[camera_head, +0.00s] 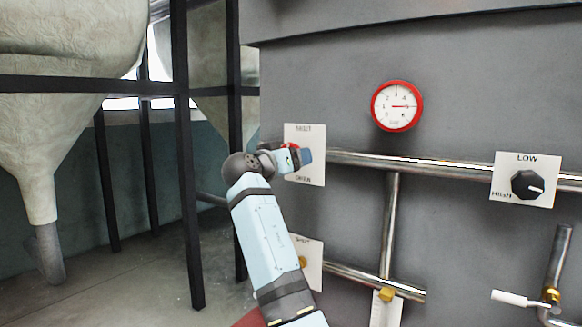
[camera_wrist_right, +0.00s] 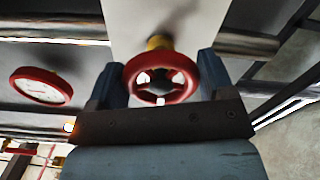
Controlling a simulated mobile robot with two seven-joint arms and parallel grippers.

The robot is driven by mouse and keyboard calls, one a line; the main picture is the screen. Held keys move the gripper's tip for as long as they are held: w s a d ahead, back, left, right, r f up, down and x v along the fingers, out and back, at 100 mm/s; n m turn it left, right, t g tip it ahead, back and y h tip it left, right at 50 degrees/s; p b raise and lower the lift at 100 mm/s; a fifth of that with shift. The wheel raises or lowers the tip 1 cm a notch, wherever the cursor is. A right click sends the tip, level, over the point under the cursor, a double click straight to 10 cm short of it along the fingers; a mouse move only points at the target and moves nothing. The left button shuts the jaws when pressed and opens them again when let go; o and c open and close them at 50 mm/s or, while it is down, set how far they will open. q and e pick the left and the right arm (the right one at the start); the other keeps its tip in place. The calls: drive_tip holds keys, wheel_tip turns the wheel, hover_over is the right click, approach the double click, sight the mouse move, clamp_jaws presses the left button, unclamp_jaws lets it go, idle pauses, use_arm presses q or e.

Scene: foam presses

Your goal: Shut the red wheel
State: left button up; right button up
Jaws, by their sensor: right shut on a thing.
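The red wheel (camera_wrist_right: 165,97) sits on a brass stem in front of a white plate (camera_head: 310,136), which is marked SHUT at the top and OPEN at the bottom. My right gripper (camera_wrist_right: 160,76) is shut on the red wheel, with one blue finger on each side of its rim. In the head view my right arm comes up from below and my right gripper (camera_head: 298,156) covers most of the wheel; only a little red shows. How far the wheel is turned cannot be told. My left gripper is not in view.
A red-rimmed gauge (camera_head: 397,106) is on the grey wall to the right. A steel pipe (camera_head: 420,167) runs right from the plate to a black LOW/HIGH knob (camera_head: 527,185). Below are another SHUT plate (camera_head: 311,250) and a white-handled valve (camera_head: 510,298). Dark posts (camera_head: 181,150) stand left.

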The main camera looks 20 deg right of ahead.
drive_tip(key=shift+r+m, duration=0.2)
drive_tip(key=shift+m, duration=0.4)
drive_tip(key=o, duration=0.9)
drive_tip(key=shift+f, duration=0.1)
drive_tip(key=shift+f, duration=0.1)
